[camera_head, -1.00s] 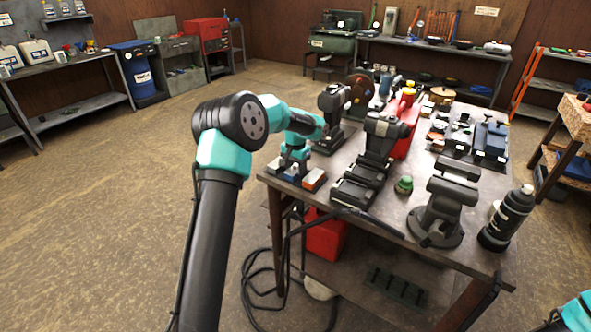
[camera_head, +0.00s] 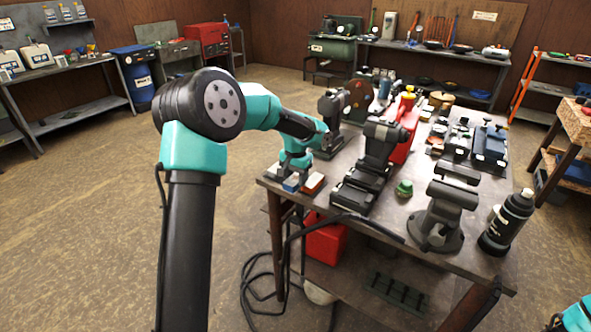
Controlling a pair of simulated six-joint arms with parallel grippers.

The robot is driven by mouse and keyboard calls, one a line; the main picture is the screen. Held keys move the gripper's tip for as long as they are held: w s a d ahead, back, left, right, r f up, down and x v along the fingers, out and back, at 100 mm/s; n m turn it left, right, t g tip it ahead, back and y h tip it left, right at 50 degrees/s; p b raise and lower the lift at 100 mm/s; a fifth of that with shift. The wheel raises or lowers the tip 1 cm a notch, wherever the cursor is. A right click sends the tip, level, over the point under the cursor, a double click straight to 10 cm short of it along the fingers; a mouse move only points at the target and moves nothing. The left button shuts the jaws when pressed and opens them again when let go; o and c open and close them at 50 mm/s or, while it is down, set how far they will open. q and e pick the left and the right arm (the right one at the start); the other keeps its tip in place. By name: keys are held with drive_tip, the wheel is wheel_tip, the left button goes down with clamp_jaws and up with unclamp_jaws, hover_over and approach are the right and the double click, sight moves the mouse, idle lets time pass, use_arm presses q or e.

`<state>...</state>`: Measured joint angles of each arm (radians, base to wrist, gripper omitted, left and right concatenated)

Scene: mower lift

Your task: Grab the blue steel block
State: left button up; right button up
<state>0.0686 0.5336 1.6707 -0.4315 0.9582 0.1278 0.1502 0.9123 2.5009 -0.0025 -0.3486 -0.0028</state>
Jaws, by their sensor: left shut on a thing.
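The blue steel block (camera_head: 291,184) is at the near left corner of the workbench, and its front end shows below my left gripper (camera_head: 293,172). The gripper points down over the block and is shut on it. Most of the block is hidden by the fingers, and I cannot tell whether it is clear of the tabletop. My right gripper is not in view; only a teal piece of my right arm shows at the bottom right corner.
A cordless drill (camera_head: 381,150), a green knob-like item (camera_head: 404,188), a vise (camera_head: 442,215) and a black bottle (camera_head: 507,222) stand farther right on the workbench (camera_head: 385,216).

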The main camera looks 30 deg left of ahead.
sight(296, 190)
use_arm(q)
drive_tip(key=s+d, duration=0.1)
drive_tip(key=s, duration=0.1)
drive_tip(key=s+d, duration=0.1)
drive_tip(key=s, duration=0.1)
drive_tip(key=s+d, duration=0.2)
drive_tip(key=shift+s+r, duration=0.25)
drive_tip(key=shift+r, duration=0.15)
